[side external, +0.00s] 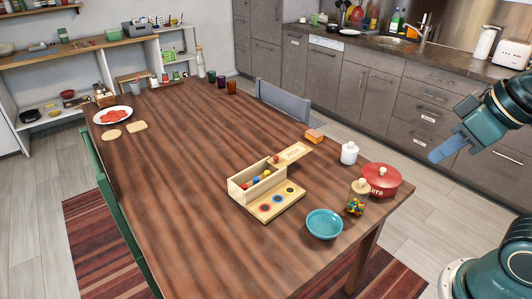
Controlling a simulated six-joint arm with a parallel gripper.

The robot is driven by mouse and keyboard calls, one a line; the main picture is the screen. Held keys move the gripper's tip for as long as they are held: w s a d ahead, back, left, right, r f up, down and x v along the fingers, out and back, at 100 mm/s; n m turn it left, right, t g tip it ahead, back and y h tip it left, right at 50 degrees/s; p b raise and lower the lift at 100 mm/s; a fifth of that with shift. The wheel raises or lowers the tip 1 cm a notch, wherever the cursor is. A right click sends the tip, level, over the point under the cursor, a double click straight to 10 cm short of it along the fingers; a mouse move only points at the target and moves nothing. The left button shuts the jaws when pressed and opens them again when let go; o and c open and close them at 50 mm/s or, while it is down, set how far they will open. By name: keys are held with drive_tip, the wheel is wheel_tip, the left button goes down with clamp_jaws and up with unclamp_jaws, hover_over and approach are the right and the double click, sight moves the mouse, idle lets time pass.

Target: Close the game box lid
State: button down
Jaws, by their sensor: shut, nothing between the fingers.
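The game box (238,194) is a pale wooden box on the table, right of the middle. Its top is open and red, yellow and blue balls show inside. A wooden panel (294,151) with lettering sticks out behind it to the right, with a red knob near its left end; it looks like the lid, but I cannot tell how it is joined. A wooden board (278,207) with coloured round spots lies against the box's front. My gripper (434,157) is shut and empty, high at the right, well apart from the box.
A turquoise bowl (324,224), a jar of coloured sweets (356,206), a red lidded pot (381,182) and a white jar (349,153) stand right of the box, towards my arm. An orange block (314,136) lies behind. The table (180,170) left of the box is clear.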

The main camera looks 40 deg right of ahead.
drive_tip(key=w+d+f+m+y, duration=0.1)
drive_tip(key=w+d, duration=0.2)
drive_tip(key=w, duration=1.8)
drive_tip(key=w+d+f+m+y, duration=0.1)
drive_tip(key=w+d+f, duration=0.4)
drive_tip(key=w+f, duration=0.3)
drive_tip(key=w+d+f+m+y, duration=0.1)
drive_tip(key=w+d+f, duration=0.3)
drive_tip(key=w+f, duration=0.5)
drive_tip(key=shift+w+d+f, duration=0.25)
drive_tip(key=shift+d+f, duration=0.1)
drive_tip(key=shift+d, duration=0.05)
drive_tip(key=shift+w+f, duration=0.1)
